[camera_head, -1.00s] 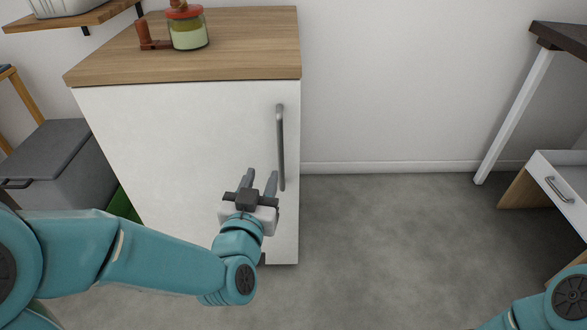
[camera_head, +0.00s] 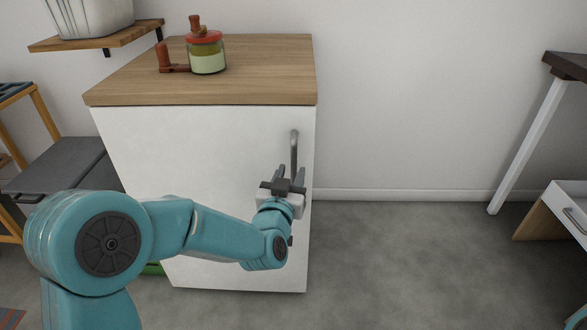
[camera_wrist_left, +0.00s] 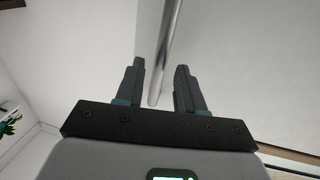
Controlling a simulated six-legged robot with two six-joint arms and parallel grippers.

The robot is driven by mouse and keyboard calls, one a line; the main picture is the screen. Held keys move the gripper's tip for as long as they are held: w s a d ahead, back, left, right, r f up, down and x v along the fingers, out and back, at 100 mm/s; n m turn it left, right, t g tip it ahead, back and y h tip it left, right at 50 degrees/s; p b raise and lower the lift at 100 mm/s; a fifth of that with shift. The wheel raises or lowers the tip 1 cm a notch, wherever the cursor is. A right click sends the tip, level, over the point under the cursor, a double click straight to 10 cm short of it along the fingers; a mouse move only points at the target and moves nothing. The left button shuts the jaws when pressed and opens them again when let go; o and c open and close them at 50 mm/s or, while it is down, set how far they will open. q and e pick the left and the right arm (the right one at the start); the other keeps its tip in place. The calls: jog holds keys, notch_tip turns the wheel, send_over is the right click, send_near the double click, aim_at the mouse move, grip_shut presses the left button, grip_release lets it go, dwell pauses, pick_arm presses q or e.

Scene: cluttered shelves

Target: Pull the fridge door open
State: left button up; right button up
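The fridge is a white cabinet with a wooden top, and its white door (camera_head: 200,150) is shut. A vertical metal bar handle (camera_head: 294,148) sits near the door's right edge. My left gripper (camera_head: 290,173) is in front of the handle's lower part and hides it in the head view. In the left wrist view the gripper (camera_wrist_left: 160,68) is open, and the handle bar (camera_wrist_left: 168,40) appears between its two fingers, with gaps on both sides. I cannot tell how deep the bar lies between them. My right gripper is out of view.
A glass jar with a red lid (camera_head: 207,55) and a reddish-brown object (camera_head: 172,62) stand on the wooden top (camera_head: 260,75). A dark grey bin (camera_head: 60,168) is left of the fridge. Grey floor (camera_head: 400,260) is clear to the right, up to a desk with a drawer (camera_head: 570,208).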

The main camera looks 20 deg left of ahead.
aim_at(293, 169)
pick_arm(q)
jog(key=shift+w+a, duration=0.15)
jog(key=shift+w, duration=1.6)
jog(key=shift+c, duration=0.3)
grip_shut()
jog(key=shift+s, duration=0.15)
